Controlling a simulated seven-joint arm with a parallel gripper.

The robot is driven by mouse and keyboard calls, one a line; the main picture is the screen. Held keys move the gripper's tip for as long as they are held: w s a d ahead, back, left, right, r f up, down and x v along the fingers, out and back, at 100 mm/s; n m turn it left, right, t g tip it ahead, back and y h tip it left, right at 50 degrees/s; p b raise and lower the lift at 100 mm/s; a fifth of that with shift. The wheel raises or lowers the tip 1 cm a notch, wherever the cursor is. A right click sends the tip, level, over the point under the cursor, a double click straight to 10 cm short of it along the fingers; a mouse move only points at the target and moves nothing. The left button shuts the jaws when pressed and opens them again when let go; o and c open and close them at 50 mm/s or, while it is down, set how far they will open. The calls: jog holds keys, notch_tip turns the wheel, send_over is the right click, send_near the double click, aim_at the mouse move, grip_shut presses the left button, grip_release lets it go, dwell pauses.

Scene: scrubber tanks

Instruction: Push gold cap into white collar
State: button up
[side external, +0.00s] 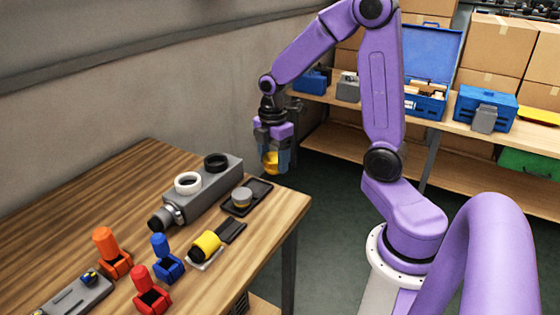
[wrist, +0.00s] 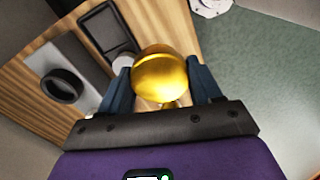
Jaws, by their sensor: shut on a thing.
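The gold cap (wrist: 166,75) is held between the two blue fingers of my gripper (wrist: 160,82) in the wrist view. In the side external view the gold cap (side external: 271,163) hangs at the fingertips of my gripper (side external: 272,160), in the air above the far right part of the table. The white collar (side external: 188,183) is a ring on top of a grey block (side external: 205,194) on the table. It is to the left of and lower than my gripper, apart from the cap. I cannot make out the white collar surely in the wrist view.
A black collar (side external: 216,162) sits on the same block; it also shows in the wrist view (wrist: 62,86). A black tray (side external: 262,191) with a grey round piece (side external: 242,197) is beside the block.

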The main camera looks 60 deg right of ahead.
jog(key=w+a+r, duration=0.2)
jog(key=w+a, duration=0.4)
jog(key=w, duration=0.5)
jog(key=w+a+r, duration=0.2)
jog(key=w+a, duration=0.3)
jog(key=w, duration=0.6)
jog(key=shift+n, duration=0.3)
jog(key=shift+s+a+f, duration=0.1)
jog(key=shift+s+f, duration=0.05)
jog(key=shift+f, duration=1.45)
jog(key=shift+s+a+f, duration=0.1)
jog(key=shift+f, duration=1.45)
jog(key=shift+d+f, duration=0.1)
jog(key=shift+f, duration=1.5)
jog(key=o, duration=1.1)
jog(key=shift+c, duration=0.2)
jog(key=shift+c, duration=1)
